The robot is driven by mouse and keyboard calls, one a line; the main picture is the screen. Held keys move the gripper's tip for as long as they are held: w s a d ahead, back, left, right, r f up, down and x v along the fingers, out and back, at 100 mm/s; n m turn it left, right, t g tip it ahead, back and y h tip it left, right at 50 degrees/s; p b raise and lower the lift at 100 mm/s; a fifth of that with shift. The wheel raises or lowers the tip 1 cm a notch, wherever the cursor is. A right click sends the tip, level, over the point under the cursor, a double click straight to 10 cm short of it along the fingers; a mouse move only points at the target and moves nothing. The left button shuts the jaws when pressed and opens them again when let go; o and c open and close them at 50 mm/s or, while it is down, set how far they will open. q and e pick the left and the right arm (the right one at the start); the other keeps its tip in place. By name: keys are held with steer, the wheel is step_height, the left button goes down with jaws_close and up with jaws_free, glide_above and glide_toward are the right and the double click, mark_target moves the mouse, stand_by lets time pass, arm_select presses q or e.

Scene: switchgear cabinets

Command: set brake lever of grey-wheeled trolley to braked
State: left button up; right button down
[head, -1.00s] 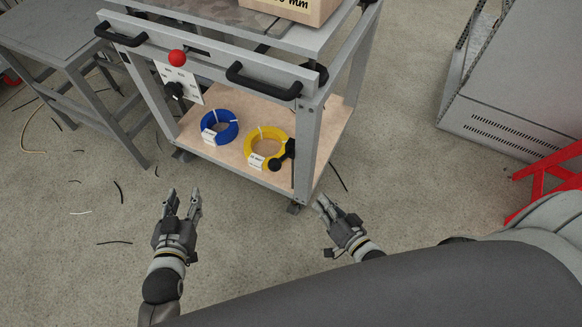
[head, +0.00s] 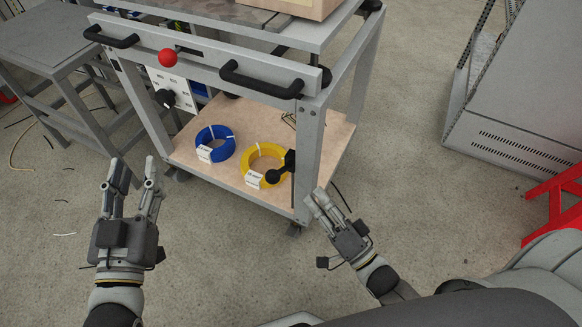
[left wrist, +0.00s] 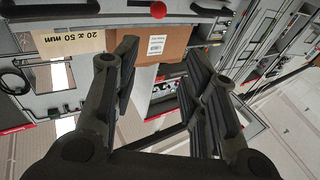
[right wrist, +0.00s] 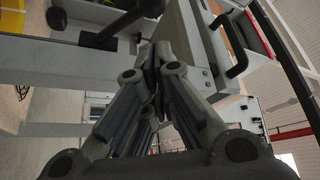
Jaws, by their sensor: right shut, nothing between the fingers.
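The trolley (head: 312,150) is a grey metal frame with a wood-coloured lower shelf; a caster (head: 294,229) shows under its near right leg, its wheel colour too small to tell. A black lever with a ball end (head: 272,176) sits at that leg and points left, slightly down. A red ball knob (head: 168,57) and a black rotary knob (head: 166,97) are on the front left. My left gripper (head: 133,170) is open and empty, left of and in front of the trolley. My right gripper (head: 318,197) is shut and empty, just right of the near right leg, below the lever.
A blue coil (head: 215,143) and a yellow coil (head: 263,158) lie on the lower shelf. Black handles (head: 262,82) stick out of the front rail. A grey table (head: 40,50) stands left, a grey cabinet (head: 520,110) right, and a red stand (head: 555,205) near it. Open floor lies in front.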

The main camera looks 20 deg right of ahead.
mark_target(280, 172)
arm_select(q)
steer(key=s+r+t+h+b, duration=0.1)
steer(key=s+r+t+b, duration=0.1)
steer(key=r+t, duration=0.3)
steer(key=shift+s+r+h, duration=0.3)
steer(key=shift+s+r, duration=0.2)
steer(key=shift+r, duration=0.8)
arm_select(e)
steer(key=x, duration=1)
arm_select(q)
steer(key=shift+d, duration=0.1)
arm_select(e)
steer(key=shift+f, duration=0.15)
